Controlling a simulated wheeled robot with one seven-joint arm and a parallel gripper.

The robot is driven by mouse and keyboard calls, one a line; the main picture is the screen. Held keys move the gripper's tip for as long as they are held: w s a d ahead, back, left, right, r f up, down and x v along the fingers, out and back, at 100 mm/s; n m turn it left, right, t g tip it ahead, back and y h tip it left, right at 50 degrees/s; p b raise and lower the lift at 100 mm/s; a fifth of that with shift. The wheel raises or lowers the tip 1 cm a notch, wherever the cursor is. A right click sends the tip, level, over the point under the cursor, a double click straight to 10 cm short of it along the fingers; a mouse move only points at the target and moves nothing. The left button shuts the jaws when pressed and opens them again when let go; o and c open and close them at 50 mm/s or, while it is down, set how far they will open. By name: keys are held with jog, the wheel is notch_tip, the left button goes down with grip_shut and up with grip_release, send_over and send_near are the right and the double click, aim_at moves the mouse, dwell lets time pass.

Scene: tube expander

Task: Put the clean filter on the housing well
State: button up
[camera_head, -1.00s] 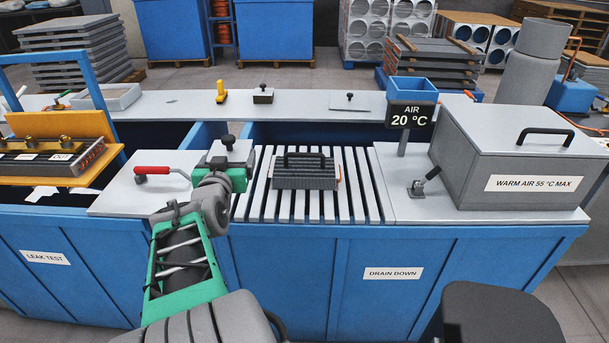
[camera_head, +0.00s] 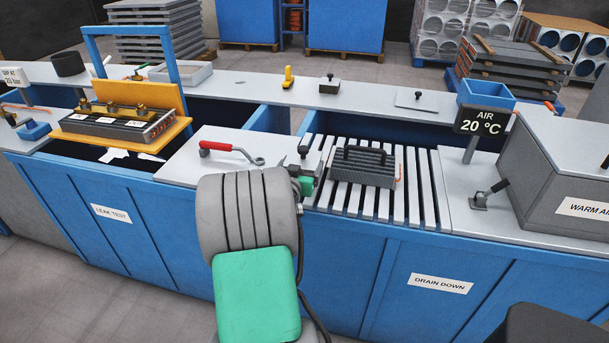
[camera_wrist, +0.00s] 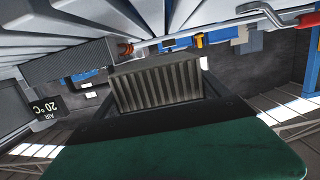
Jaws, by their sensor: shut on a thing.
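My gripper (camera_head: 304,178) shows small at the end of my arm in the head view, at the left end of the slatted rack, partly hidden by my arm. In the wrist view it is shut on a grey ribbed block (camera_wrist: 155,85), which looks like the pleated clean filter. The filter sits between the two dark fingers. In the head view only a small dark and grey part shows above the gripper, and I cannot make out the filter's whole shape. I cannot tell which thing in view is the housing well.
A finned block with a black handle (camera_head: 364,166) sits on the slatted drain-down rack (camera_head: 420,205). A red-handled tool (camera_head: 222,148) lies left of my gripper. The leak-test fixture (camera_head: 125,120) stands farther left. The back ledge holds knobbed pieces (camera_head: 329,85) and a yellow item (camera_head: 288,77).

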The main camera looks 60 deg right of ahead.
jog(key=shift+w+d+f, duration=0.35)
jog(key=shift+d+f, duration=0.3)
jog(key=shift+f, duration=0.15)
jog(key=shift+w+d+f, duration=0.1)
jog(key=shift+d+f, duration=0.05)
jog(key=shift+f, duration=1.5)
jog(key=shift+f, duration=0.1)
jog(key=shift+f, duration=0.15)
jog(key=o, duration=1.4)
